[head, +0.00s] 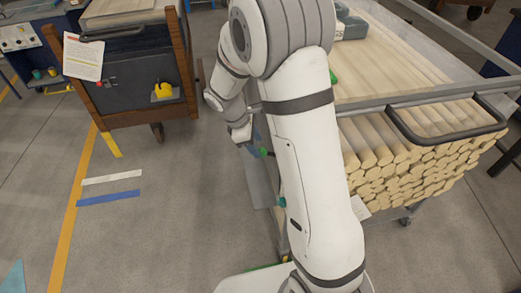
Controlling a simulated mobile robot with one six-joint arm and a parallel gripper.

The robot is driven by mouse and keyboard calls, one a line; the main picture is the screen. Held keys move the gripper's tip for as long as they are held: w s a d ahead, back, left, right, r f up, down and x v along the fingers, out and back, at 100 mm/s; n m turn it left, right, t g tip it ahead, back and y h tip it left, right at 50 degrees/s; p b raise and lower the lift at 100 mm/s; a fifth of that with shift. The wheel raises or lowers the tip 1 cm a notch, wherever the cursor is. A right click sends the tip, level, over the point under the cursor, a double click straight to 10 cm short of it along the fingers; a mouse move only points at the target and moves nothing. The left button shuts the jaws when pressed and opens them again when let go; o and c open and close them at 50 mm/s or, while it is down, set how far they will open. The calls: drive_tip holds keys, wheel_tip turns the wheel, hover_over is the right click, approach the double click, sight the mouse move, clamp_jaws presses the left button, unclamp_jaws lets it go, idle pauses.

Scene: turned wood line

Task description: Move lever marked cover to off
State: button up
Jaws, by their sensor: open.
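I cannot make out any lever marked cover; no label is legible at this size. A dark cabinet (130,82) with wooden posts stands at the upper left, with a yellow fitting (164,91) and a small red fitting (99,84) on its front. A pale control panel (17,38) with small dark controls is at the far left edge. My gripper (247,143) hangs low between the cabinet and the wood cart, partly hidden by my arm. It is open, apart from the cabinet, and I see nothing held in it.
A metal cart (402,101) full of pale round dowels stands at the right, with a black handle (450,138). A printed sheet (83,57) hangs at the cabinet's left corner. Floor (180,215) with orange, white and blue tape is clear at the lower left.

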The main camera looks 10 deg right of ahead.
sight(260, 149)
drive_tip(key=x, duration=0.5)
drive_tip(key=shift+f, duration=0.1)
clamp_jaws()
idle(0.4)
